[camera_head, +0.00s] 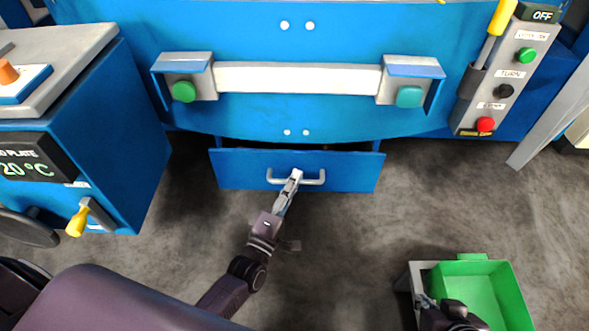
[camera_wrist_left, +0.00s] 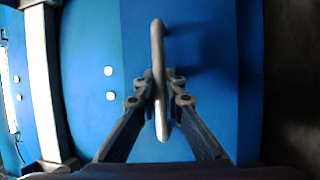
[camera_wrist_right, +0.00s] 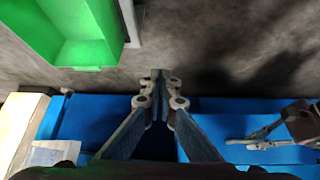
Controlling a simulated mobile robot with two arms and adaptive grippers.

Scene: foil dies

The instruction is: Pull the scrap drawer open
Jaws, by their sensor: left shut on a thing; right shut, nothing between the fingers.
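The scrap drawer (camera_head: 232,170) is a blue front low on the blue machine. A dark gap shows between its top edge and the machine, so it stands partly open. Its grey bar handle (camera_head: 316,182) runs across the front. My left gripper (camera_head: 296,176) is shut on the handle near its middle. In the left wrist view the handle (camera_wrist_left: 158,45) passes between the fingers (camera_wrist_left: 163,92). My right gripper (camera_head: 425,300) is low at the right, by a green bin, partly hidden by its own arm. In the right wrist view its fingers (camera_wrist_right: 160,76) are shut and empty.
The green bin (camera_head: 505,300) stands on the floor at the right. A blue cabinet (camera_head: 140,130) with a yellow-handled lever (camera_head: 77,222) stands at the left. A button panel (camera_head: 500,85) is at the upper right. The floor in front of the drawer is clear.

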